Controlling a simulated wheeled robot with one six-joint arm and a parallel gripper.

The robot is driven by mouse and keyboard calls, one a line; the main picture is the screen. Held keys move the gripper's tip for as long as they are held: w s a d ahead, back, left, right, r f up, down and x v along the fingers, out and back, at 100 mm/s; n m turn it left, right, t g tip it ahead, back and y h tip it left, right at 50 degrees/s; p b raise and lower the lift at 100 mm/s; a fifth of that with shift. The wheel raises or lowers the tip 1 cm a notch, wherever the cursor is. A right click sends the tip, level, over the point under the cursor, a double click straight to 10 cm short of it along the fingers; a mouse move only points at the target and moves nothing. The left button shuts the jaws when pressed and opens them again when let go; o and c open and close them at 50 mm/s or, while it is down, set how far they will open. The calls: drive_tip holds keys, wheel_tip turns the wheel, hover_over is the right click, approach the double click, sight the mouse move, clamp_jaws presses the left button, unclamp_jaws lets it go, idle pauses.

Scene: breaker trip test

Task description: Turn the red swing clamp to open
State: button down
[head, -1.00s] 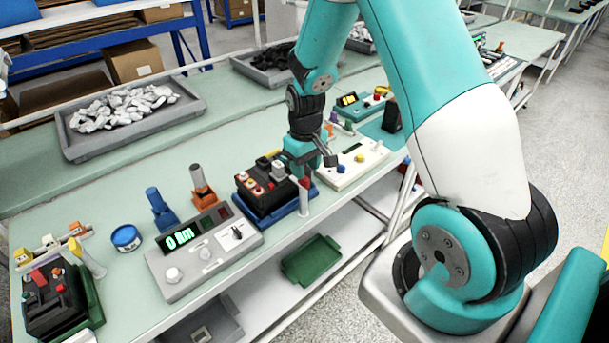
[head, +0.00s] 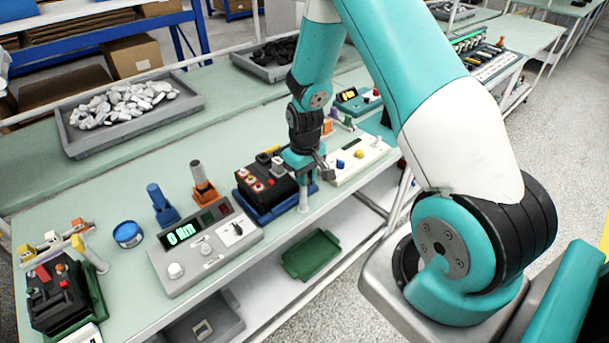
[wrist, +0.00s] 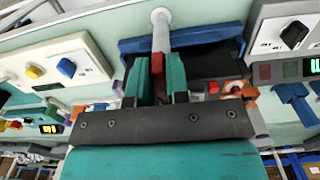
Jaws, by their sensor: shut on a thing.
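The red swing clamp (wrist: 158,66) shows in the wrist view between the two teal fingers, at the end of a white post (wrist: 161,32). My gripper (wrist: 158,80) is shut on it. The post also shows in the head view (head: 304,198), at the front edge of a blue fixture (head: 271,211) that carries a black breaker (head: 262,180). In the head view my gripper (head: 312,174) is right above the post and hides the red clamp.
A grey test box with a green display (head: 205,250) stands left of the fixture. A cream panel with coloured knobs (head: 355,160) stands close on its right. A second breaker in a green fixture (head: 62,298) is at the far left. A green tray (head: 312,255) lies below.

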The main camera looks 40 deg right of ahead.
drive_tip(key=shift+m, duration=0.3)
drive_tip(key=m+b, duration=0.1)
drive_tip(key=m, duration=0.2)
drive_tip(key=shift+w+a+m, duration=0.1)
drive_tip(key=shift+a+m, duration=0.05)
drive_tip(key=shift+m, duration=0.15)
drive_tip(key=m+b, duration=0.1)
drive_tip(key=m, duration=0.3)
drive_tip(key=shift+a+m+b, duration=0.15)
drive_tip(key=shift+m+b, duration=0.15)
drive_tip(key=shift+b, duration=0.05)
drive_tip(key=m, duration=0.2)
drive_tip(key=m+b, duration=0.1)
drive_tip(key=m, duration=0.1)
drive_tip(key=shift+w+a+m, duration=0.1)
drive_tip(key=shift+w+m, duration=0.1)
drive_tip(key=shift+m, duration=0.1)
drive_tip(key=shift+w+m+b, duration=0.15)
drive_tip(key=shift+m+b, duration=0.2)
drive_tip(key=shift+m, duration=1.85)
drive_tip(key=c, duration=1.1)
unclamp_jaws()
drive_tip(key=shift+r, duration=0.1)
